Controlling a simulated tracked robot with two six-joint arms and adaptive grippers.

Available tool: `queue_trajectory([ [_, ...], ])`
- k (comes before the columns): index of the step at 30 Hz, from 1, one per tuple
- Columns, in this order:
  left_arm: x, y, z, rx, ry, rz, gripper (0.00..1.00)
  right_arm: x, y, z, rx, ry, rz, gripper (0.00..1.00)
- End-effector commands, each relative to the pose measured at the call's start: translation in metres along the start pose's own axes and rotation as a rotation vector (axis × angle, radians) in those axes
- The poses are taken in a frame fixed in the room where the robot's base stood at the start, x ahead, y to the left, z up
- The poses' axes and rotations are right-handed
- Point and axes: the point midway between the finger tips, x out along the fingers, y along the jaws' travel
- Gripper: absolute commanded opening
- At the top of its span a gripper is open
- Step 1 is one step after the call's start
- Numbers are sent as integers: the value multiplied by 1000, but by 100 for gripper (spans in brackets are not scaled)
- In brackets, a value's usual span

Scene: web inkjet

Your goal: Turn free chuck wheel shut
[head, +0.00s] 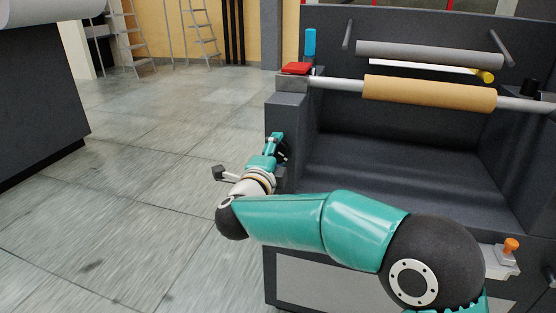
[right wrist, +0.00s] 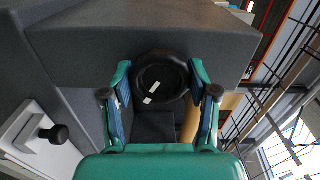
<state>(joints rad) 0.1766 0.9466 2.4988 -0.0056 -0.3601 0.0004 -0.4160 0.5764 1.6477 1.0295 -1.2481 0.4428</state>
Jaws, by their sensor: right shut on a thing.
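The chuck wheel (right wrist: 150,57) is a round black ring with small white marks, on the side of the dark grey machine in the right wrist view. My right gripper (right wrist: 160,80) has its two green fingers on opposite sides of the rim and is shut on it. In the head view my right gripper (head: 277,148) is at the left side of the machine, pointing up and right. The wheel is mostly hidden there by the gripper and the machine's corner. My left gripper is in neither view.
The machine (head: 400,165) carries a tan paper roll (head: 430,92) on a steel shaft, with a grey roller (head: 430,53) above. A red block (head: 296,68) sits at the shaft's left end. An orange button (head: 511,245) is at right. Floor left of the machine is clear.

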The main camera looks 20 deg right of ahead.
Motion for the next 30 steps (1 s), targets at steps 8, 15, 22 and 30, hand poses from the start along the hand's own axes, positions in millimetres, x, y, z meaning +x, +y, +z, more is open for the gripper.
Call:
queue_trajectory([
  [8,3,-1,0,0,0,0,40,1,5,-4,16,12,11,25],
  [15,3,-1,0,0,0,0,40,1,5,-4,16,12,11,63],
  [22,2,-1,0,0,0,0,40,1,4,-2,16,8,8,85],
  [30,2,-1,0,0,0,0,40,-1,2,0,16,4,6,85],
])
